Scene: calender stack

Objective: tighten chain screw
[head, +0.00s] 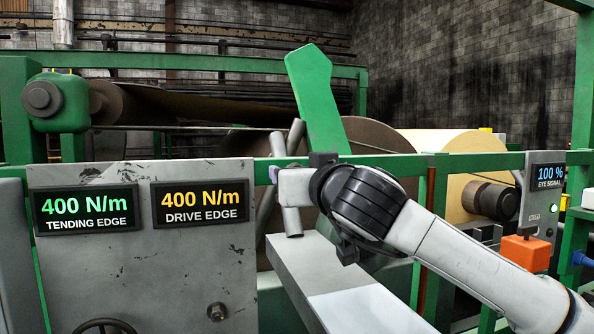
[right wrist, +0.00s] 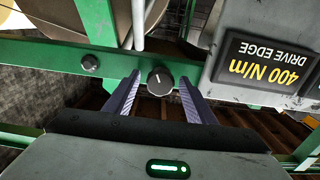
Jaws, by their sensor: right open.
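My right gripper (head: 275,174) reaches in from the right in the head view, its fingers pointing left at the green rail beside the grey panel. In the right wrist view the gripper (right wrist: 159,82) is open, with a black round knob (right wrist: 160,81) with a white pointer mark lined up between its fingertips. The knob is on or in front of the green rail (right wrist: 60,52). A gap shows on both sides, so the fingers do not grip it. I cannot tell whether this knob is the chain screw. My left gripper is not in view.
The grey panel (head: 130,265) carries two displays reading 400 N/m, tending edge (head: 86,208) and drive edge (head: 201,202). A grey slanted bar (head: 297,135) and green upright plate (head: 316,95) stand near my gripper. An orange box (head: 526,252) hangs at the right.

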